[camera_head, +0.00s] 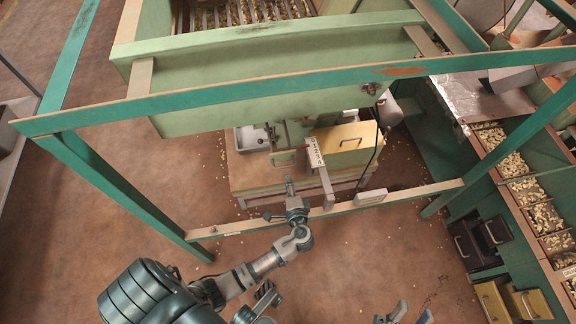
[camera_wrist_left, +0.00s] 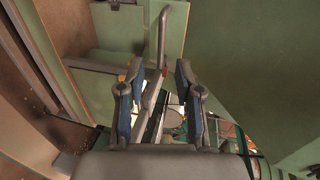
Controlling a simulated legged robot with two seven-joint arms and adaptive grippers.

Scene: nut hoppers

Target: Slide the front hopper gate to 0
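A pale green hopper (camera_head: 270,75) stands behind the teal frame. Below it, a light strip with dark marks (camera_head: 315,155) runs toward me and ends in a grey bar (camera_head: 328,188); its marks are too small to read. I cannot clearly make out the gate itself or its setting. My left gripper (camera_head: 290,186) reaches over the frame's lower rail, just left of that bar. In the left wrist view its blue-padded fingers (camera_wrist_left: 159,76) are apart. A grey bent bar (camera_wrist_left: 163,35) with a red spot shows beyond and between them; contact is unclear. My right gripper (camera_head: 410,313) is open and empty at the bottom edge.
The teal upper beam (camera_head: 230,93) and lower rail (camera_head: 400,195) cross in front of the hopper. A yellow box (camera_head: 345,142) and grey tray (camera_head: 253,138) sit below it. Nut bins (camera_head: 520,185) stand at right. Floor left of the frame is mostly clear.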

